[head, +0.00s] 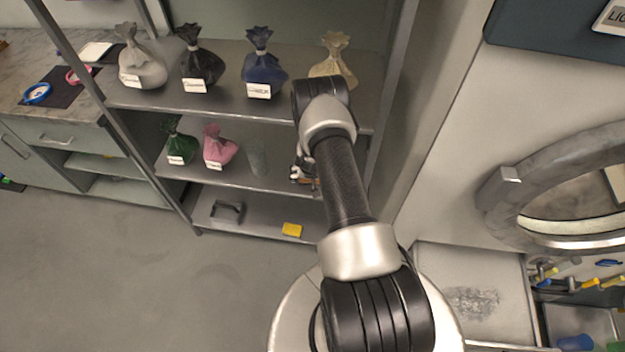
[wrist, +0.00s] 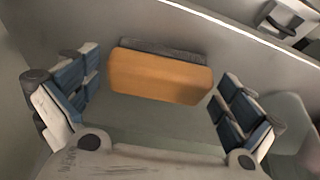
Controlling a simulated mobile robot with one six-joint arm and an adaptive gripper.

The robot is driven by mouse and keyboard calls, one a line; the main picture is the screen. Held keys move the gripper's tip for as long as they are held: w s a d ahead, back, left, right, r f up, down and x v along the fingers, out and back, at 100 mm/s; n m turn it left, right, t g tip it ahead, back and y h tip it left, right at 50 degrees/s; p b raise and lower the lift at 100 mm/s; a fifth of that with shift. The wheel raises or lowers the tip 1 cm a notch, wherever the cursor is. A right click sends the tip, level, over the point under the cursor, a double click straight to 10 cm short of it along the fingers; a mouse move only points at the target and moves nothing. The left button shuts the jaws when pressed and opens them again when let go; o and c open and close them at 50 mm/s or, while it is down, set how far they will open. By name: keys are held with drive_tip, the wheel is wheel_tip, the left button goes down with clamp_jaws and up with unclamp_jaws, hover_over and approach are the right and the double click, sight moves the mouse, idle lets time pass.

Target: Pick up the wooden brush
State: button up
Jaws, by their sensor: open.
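The wooden brush (wrist: 160,75) shows in the wrist view as an orange-brown wooden block with a strip of dark grey bristles along its far side. It lies on a grey shelf. My gripper (wrist: 158,84) is open, with one blue-padded finger on each side of the brush. There is a gap between each finger and the brush's ends. In the head view my gripper (head: 304,172) is at the middle shelf, mostly hidden behind my arm. A small brown patch beside it may be the brush, but it is too small to be sure.
A clear cylinder (head: 257,160) stands left of my gripper on the middle shelf, beside pink (head: 218,148) and green (head: 180,143) bags. Several tied bags stand on the shelf above. A yellow block (head: 292,230) and a black bracket (head: 227,211) lie on the lowest shelf.

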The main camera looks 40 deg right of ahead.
drive_tip(key=shift+w+d+f, duration=0.1)
drive_tip(key=shift+w+f, duration=0.05)
drive_tip(key=shift+f, duration=0.4)
drive_tip(key=shift+c, duration=0.6)
drive_tip(key=shift+r, duration=0.1)
drive_tip(key=c, duration=0.7)
drive_tip(key=shift+r, duration=0.1)
drive_tip(key=shift+r, duration=0.35)
drive_tip(key=r, duration=0.1)
drive_tip(key=r+p, duration=0.1)
drive_tip(key=shift+s+r, duration=0.3)
drive_tip(key=s+a+p, duration=0.1)
drive_tip(key=s+a, duration=0.2)
drive_tip(key=s, duration=0.5)
drive_tip(key=s+a+p, duration=0.1)
drive_tip(key=s+a, duration=0.2)
drive_tip(key=s, duration=0.5)
drive_tip(key=shift+s, duration=0.15)
drive_tip(key=shift+a, duration=0.1)
